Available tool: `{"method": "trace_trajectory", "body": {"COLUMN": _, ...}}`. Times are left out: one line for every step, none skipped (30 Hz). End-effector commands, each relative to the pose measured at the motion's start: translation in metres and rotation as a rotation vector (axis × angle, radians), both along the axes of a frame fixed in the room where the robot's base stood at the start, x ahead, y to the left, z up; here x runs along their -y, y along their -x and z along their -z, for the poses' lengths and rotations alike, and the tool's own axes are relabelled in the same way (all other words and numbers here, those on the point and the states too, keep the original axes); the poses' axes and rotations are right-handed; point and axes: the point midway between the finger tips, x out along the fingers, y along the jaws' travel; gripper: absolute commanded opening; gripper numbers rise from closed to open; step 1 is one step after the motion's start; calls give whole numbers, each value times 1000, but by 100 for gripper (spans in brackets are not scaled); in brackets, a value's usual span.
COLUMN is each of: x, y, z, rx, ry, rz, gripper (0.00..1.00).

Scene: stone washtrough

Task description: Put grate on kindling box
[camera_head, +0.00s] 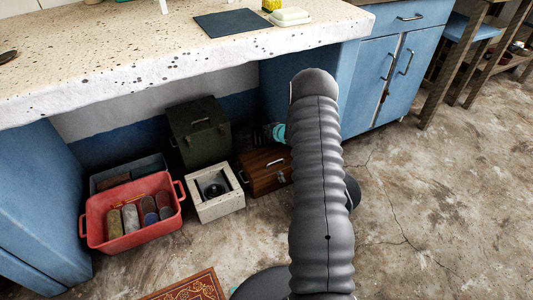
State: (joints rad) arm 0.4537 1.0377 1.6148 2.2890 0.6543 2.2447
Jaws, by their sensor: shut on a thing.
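My gripper (264,134) shows only in part, beyond my arm and under the counter, above the brown wooden box. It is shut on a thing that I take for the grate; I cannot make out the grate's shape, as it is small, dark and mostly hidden. The wooden box (263,180), with metal handles, stands on the floor under the counter's front and looks like the kindling box. My arm covers its right side. I cannot tell whether the gripper's load touches the box.
A pale square block (218,208) with a dark round opening stands left of the wooden box. Behind are a dark green box (198,125) and a grey crate (120,167). A red tub (125,240) holds several items. The stone counter (110,50) overhangs them. Floor at right is clear.

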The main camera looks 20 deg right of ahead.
Motion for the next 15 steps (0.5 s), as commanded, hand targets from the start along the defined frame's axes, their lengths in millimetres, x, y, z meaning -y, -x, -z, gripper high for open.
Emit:
{"method": "trace_trajectory", "body": {"x": 2, "y": -1, "z": 7, "rx": 0, "ry": -2, "rz": 6, "gripper": 0}}
{"method": "trace_trajectory", "body": {"x": 2, "y": -1, "z": 12, "rx": -1, "ry": -3, "rz": 8, "gripper": 0}}
{"method": "trace_trajectory", "body": {"x": 2, "y": -1, "z": 19, "rx": -1, "ry": -4, "rz": 9, "gripper": 0}}
{"method": "trace_trajectory", "body": {"x": 2, "y": -1, "z": 25, "rx": -1, "ry": -4, "rz": 9, "gripper": 0}}
{"method": "trace_trajectory", "body": {"x": 2, "y": -1, "z": 30, "rx": -1, "ry": -3, "rz": 8, "gripper": 0}}
{"method": "trace_trajectory", "body": {"x": 2, "y": -1, "z": 37, "rx": -1, "ry": -3, "rz": 8, "gripper": 0}}
{"method": "trace_trajectory", "body": {"x": 2, "y": -1, "z": 41, "rx": 1, "ry": -3, "rz": 7, "gripper": 0}}
{"method": "trace_trajectory", "body": {"x": 2, "y": -1, "z": 45, "rx": 0, "ry": -2, "rz": 8, "gripper": 0}}
{"method": "trace_trajectory", "body": {"x": 2, "y": -1, "z": 50, "rx": 0, "ry": -2, "rz": 8, "gripper": 0}}
{"method": "trace_trajectory", "body": {"x": 2, "y": -1, "z": 54, "rx": 1, "ry": -2, "rz": 7, "gripper": 0}}
{"method": "trace_trajectory", "body": {"x": 2, "y": -1, "z": 56, "rx": 1, "ry": -2, "rz": 7, "gripper": 0}}
{"method": "trace_trajectory", "body": {"x": 2, "y": -1, "z": 58, "rx": 2, "ry": -2, "rz": 7, "gripper": 0}}
{"method": "trace_trajectory", "body": {"x": 2, "y": -1, "z": 59, "rx": 2, "ry": -1, "rz": 7, "gripper": 0}}
{"method": "trace_trajectory", "body": {"x": 2, "y": -1, "z": 60, "rx": 2, "ry": -1, "rz": 7, "gripper": 0}}
{"method": "trace_trajectory", "body": {"x": 2, "y": -1, "z": 62, "rx": 2, "ry": -1, "rz": 6, "gripper": 0}}
